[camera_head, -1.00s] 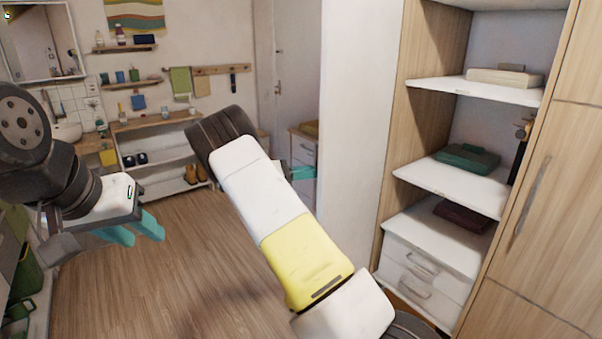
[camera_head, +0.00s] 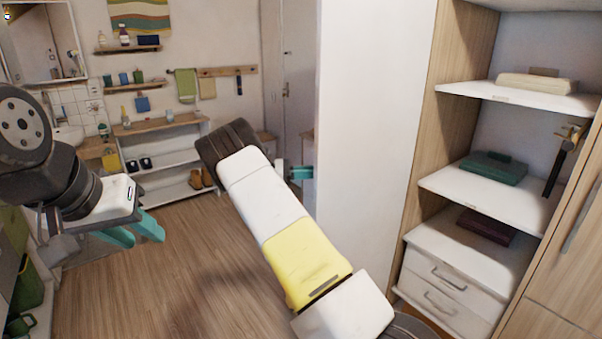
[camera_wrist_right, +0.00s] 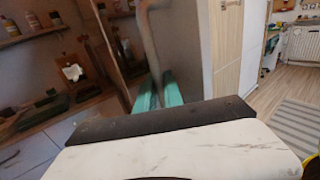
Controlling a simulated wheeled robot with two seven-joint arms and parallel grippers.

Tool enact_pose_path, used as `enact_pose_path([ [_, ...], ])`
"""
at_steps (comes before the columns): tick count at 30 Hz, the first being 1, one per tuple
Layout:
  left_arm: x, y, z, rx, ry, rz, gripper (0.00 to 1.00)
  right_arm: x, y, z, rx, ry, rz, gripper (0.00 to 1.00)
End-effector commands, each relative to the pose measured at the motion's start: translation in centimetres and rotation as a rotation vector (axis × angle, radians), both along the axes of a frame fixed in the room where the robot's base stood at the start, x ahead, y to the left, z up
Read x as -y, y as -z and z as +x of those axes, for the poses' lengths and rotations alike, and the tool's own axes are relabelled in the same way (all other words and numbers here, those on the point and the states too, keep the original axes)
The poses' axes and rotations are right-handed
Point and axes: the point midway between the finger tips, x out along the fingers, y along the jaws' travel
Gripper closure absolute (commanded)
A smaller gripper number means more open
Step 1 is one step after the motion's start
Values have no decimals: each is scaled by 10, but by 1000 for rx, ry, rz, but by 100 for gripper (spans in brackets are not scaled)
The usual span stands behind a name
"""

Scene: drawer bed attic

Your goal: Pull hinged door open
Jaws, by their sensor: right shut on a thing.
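A tall white door panel (camera_head: 368,150) stands at the left of the open shelf unit in the head view. My right arm reaches along its left side. The right gripper (camera_head: 301,173) shows only in part, at the panel's left edge. In the right wrist view its teal fingers (camera_wrist_right: 158,92) are closed around the lower part of a curved bar handle (camera_wrist_right: 148,35). My left gripper (camera_head: 142,234) hangs open and empty over the floor at left.
The shelf unit (camera_head: 435,178) at right holds folded items and has two drawers (camera_head: 450,290) below. A wooden door with a long handle (camera_head: 585,215) stands at far right. A shoe rack (camera_head: 170,160) is at the back. The wooden floor (camera_head: 185,270) between is clear.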

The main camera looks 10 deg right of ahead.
Motion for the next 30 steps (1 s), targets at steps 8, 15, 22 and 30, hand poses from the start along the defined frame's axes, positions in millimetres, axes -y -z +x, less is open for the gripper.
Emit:
enact_pose_path([
  [8, 0, 0, 0, 0, 0, 0, 64, 2, -1, 0, 1, 2, -3, 80],
  [15, 0, 0, 0, 0, 0, 0, 64, -14, -1, 4, 3, -1, -3, 80],
  [22, 0, 0, 0, 0, 0, 0, 64, -52, -1, 11, 2, -1, -4, 80],
  [30, 0, 0, 0, 0, 0, 0, 64, -74, -1, 15, 1, 3, -3, 80],
])
